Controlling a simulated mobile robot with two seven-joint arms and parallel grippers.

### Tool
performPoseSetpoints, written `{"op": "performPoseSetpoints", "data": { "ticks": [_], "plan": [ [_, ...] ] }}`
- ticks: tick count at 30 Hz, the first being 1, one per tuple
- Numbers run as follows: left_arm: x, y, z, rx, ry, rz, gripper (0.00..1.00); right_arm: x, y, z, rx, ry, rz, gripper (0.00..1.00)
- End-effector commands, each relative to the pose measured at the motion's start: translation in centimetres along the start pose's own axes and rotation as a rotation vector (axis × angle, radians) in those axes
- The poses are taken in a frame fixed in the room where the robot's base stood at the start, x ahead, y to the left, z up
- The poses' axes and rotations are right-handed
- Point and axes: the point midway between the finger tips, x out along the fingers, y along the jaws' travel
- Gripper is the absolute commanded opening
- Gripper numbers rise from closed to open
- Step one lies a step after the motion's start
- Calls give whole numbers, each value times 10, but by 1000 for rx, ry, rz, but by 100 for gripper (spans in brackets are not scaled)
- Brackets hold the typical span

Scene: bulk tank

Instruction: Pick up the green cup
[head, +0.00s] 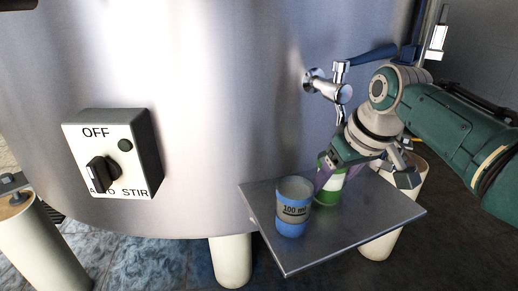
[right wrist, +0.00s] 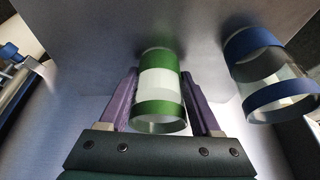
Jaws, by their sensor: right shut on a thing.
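The green cup (head: 331,190) has green bands and a white middle band. It stands on the metal shelf (head: 380,215), partly hidden by my right gripper in the head view. My right gripper (head: 326,178) reaches down to it from the upper right. In the right wrist view the green cup (right wrist: 160,92) is between the two purple fingers of the right gripper (right wrist: 160,100), which is shut on it. I cannot tell any gap between the cup and the shelf. My left gripper is not in view.
A blue cup marked 100 ml (head: 293,208) stands on the shelf just left of the green cup; it also shows in the right wrist view (right wrist: 270,75). A metal tap (head: 330,88) is on the tank (head: 230,80) above. A switch box (head: 113,153) is at the left.

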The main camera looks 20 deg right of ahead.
Motion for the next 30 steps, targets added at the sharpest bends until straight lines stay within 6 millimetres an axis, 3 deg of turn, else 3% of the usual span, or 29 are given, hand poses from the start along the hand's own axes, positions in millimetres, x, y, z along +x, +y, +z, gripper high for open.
{"op": "performPoseSetpoints", "data": {
  "ticks": [1,11,22,30],
  "plan": [
    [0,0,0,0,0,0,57,0,0,0,0,0,0,36],
    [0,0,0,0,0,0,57,0,0,0,0,1,0,0],
    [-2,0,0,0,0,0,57,-3,0,-2,-1,1,0,0],
    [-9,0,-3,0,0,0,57,-8,1,12,0,-1,0,0]
  ]
}}
